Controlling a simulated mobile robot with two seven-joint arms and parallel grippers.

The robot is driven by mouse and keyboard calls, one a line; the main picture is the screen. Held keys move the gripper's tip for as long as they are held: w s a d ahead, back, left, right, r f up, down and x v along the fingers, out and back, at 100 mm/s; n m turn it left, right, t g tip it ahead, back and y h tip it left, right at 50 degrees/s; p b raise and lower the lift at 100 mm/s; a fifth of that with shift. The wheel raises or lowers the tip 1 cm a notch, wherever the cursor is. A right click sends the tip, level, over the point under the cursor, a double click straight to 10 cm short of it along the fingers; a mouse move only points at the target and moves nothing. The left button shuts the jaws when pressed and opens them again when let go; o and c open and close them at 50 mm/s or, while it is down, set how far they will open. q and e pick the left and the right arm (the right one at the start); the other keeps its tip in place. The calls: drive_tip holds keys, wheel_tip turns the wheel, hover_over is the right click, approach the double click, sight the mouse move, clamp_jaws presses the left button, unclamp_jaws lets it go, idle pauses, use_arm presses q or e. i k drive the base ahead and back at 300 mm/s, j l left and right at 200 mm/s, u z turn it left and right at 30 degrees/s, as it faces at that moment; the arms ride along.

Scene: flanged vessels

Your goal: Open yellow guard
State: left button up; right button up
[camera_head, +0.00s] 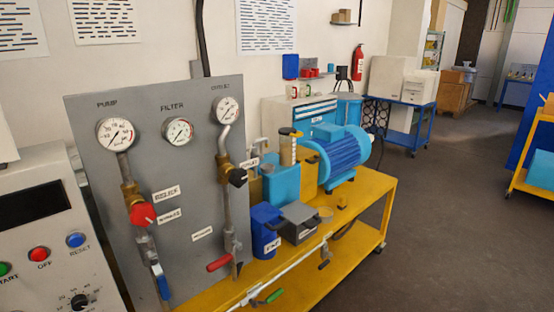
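I cannot clearly make out a yellow guard. Small yellow parts show around the blue pump (283,187): a yellowish upright cylinder (287,150) with a dark band near its top, and a small yellow piece (342,202) on the bench in front of the motor. The blue ribbed motor (343,152) stands right of the pump on a yellow bench (372,200). Neither of my grippers is in view.
A grey gauge panel (185,110) with valves and a red knob (143,214) stands at left. A control box (48,225) is beside it. A blue container (265,230) and grey box (298,222) sit before the pump.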

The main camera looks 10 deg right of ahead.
sight(302, 154)
drive_tip(key=i+l+u, duration=0.15)
drive_tip(key=l+u, duration=0.4)
drive_tip(key=l, duration=0.25)
drive_tip(key=i+l+u, duration=0.15)
drive_tip(key=l, duration=0.3)
drive_tip(key=l+u, duration=0.15)
drive_tip(key=l, duration=0.3)
drive_tip(key=l+u, duration=0.15)
drive_tip(key=l, duration=2.6)
drive_tip(key=i, duration=0.1)
